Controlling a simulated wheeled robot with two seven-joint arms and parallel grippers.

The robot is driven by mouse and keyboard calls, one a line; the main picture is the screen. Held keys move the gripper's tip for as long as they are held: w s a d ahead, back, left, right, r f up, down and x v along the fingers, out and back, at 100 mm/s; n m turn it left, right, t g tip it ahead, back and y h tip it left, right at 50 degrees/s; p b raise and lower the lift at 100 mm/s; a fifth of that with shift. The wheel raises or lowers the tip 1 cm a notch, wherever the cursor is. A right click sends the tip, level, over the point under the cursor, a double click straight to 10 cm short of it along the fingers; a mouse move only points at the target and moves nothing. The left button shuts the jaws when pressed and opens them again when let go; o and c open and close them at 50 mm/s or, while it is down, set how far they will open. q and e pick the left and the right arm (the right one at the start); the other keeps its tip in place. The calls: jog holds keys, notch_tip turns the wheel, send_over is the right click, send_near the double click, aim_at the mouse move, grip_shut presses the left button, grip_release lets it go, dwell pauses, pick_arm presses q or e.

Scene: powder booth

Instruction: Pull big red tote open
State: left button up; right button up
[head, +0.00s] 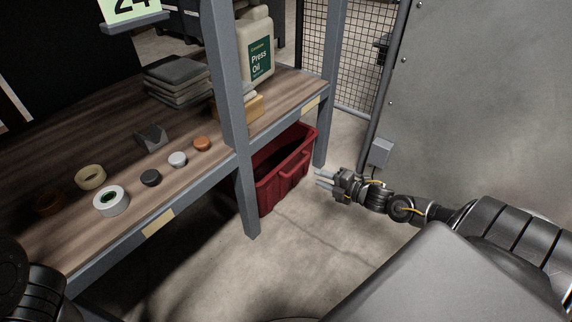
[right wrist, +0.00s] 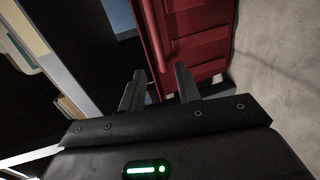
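The big red tote (head: 281,170) stands on the floor under the wooden-topped shelf, with its handle bar facing the open floor. In the right wrist view the tote (right wrist: 205,42) fills the upper right, and its vertical-looking handle (right wrist: 160,38) lies just ahead of the fingers. My right gripper (head: 318,178) is to the right of the tote, with its fingers pointing at it. In the right wrist view the gripper (right wrist: 159,82) has its two fingers apart, with nothing between them. Of my left arm only a dark part shows at the lower left; its gripper is out of view.
The shelf (head: 122,176) holds tape rolls, small caps, folded grey cloths (head: 178,80) and a Press Oil jug (head: 255,46). A shelf post (head: 247,192) stands in front of the tote's left end. A grey cabinet (head: 482,90) is at the right. The floor (head: 290,235) before the tote is clear.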

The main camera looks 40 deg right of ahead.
aim_at(297, 169)
jog(key=b+x, duration=0.6)
jog(key=x, duration=0.5)
jog(key=shift+w+b, duration=0.25)
jog(key=shift+b, duration=0.1)
jog(key=shift+c, duration=0.3)
grip_shut()
